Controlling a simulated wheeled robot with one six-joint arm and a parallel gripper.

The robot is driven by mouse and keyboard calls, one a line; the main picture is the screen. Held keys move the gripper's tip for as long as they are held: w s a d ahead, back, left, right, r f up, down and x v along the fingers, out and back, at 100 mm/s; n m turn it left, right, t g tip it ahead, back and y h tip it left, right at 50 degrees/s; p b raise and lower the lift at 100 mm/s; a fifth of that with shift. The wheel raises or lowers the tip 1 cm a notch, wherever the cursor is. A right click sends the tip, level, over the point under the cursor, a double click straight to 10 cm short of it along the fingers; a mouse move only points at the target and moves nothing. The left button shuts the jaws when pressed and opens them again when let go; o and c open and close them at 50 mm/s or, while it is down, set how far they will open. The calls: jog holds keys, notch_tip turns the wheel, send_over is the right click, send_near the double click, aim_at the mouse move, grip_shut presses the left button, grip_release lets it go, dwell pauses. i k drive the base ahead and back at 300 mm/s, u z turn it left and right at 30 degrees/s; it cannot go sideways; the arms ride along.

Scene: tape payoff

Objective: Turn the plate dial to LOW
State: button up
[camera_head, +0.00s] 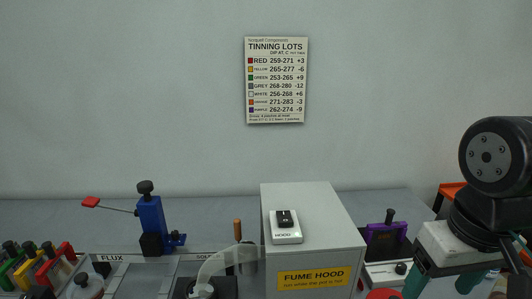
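A pale unit (378,276) with a dark top plate stands right of the fume hood. A small black knob (401,268) sits on its front; it may be the plate dial, but I cannot read its markings or setting. A purple clamp-like holder (386,238) with a black knob on top stands on or behind this unit. My gripper (440,284) is at the lower right, right of the black knob, pointing down. Its two teal fingers are apart and I see nothing between them. The fingertips run toward the bottom edge of the picture.
The grey fume hood box (312,225) with a HOOD switch (286,227) stands at the centre. A blue clamp stand (151,222) and several coloured holders (52,266) are at left. A red round part (383,294) shows at the bottom edge. A tinning chart (276,81) hangs on the wall.

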aim_at(401, 268)
jog(key=k, duration=1.15)
jog(key=z, duration=0.8)
jog(key=i, duration=1.15)
jog(key=u, duration=0.8)
